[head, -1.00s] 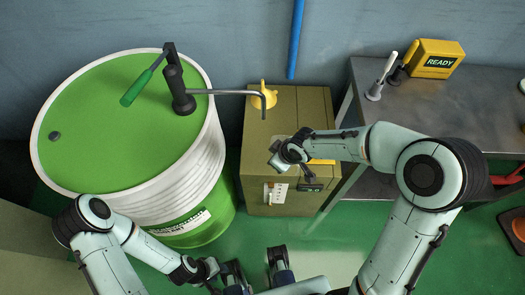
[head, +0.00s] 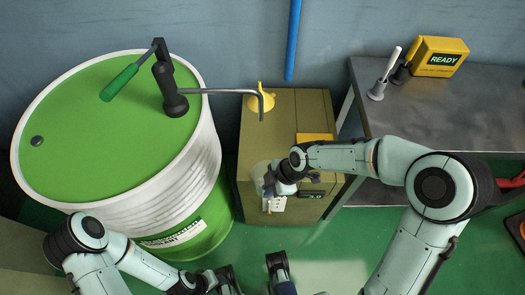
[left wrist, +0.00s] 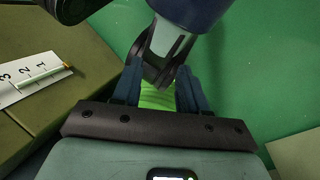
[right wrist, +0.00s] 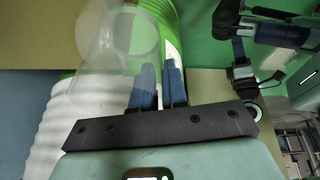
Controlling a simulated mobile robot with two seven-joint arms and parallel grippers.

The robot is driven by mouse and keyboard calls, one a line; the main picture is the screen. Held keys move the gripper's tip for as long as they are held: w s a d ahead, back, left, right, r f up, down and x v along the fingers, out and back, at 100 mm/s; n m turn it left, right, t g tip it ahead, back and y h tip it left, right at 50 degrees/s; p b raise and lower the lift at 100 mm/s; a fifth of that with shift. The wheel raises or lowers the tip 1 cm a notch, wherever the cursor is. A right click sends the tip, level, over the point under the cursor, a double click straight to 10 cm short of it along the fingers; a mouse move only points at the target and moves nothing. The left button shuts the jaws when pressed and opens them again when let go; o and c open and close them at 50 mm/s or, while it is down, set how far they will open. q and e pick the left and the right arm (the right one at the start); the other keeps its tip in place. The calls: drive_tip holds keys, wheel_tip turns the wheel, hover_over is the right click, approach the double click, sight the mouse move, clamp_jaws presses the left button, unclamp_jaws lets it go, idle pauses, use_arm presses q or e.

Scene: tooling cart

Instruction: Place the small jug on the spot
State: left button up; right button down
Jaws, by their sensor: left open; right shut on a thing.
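The small jug (right wrist: 115,50) is clear and see-through. My right gripper (right wrist: 160,85) is shut on its side in the right wrist view. In the head view the jug (head: 260,173) is faint beside my right gripper (head: 270,187), over the front of the olive cabinet; the hand partly hides it. A yellow patch (head: 315,138) shows on the cabinet top, partly behind my right arm; I cannot tell if it is the spot. My left gripper (left wrist: 158,90) is open and empty, with green floor beyond it, low and away from the cabinet top.
A green-topped drum (head: 90,120) with a pump stands left; its metal spout (head: 235,91) reaches over the olive cabinet (head: 285,110). A yellow funnel (head: 262,98) stands at the back. A grey bench (head: 430,115) at right bears a yellow READY box (head: 438,57).

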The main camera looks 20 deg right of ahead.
drive_tip(key=w, duration=0.4)
drive_tip(key=w+d, duration=0.1)
drive_tip(key=w, duration=0.9)
drive_tip(key=shift+d+b, duration=0.3)
drive_tip(key=shift+d, duration=0.05)
use_arm(q)
drive_tip(key=shift+w+a+f, duration=0.35)
drive_tip(key=shift+w+f, duration=0.25)
drive_tip(key=shift+w, duration=0.1)
use_arm(e)
drive_tip(key=shift+f, duration=0.25)
drive_tip(key=shift+f, duration=0.1)
drive_tip(key=c, duration=1.6)
unclamp_jaws()
drive_tip(key=shift+f, duration=0.1)
drive_tip(key=o, duration=0.5)
drive_tip(key=shift+c, duration=0.2)
use_arm(q)
drive_tip(key=shift+w+f+t, duration=0.1)
drive_tip(key=shift+t, duration=0.2)
drive_tip(key=shift+s+d+r+g+p, duration=0.2)
drive_tip(key=shift+s+r+p, duration=0.3)
drive_tip(key=shift+s+r, duration=0.1)
drive_tip(key=shift+s+d+r+g+p, duration=0.15)
drive_tip(key=shift+s+r+g+p, duration=0.05)
drive_tip(key=shift+s+r+p, duration=0.35)
use_arm(e)
drive_tip(key=v, duration=1.2)
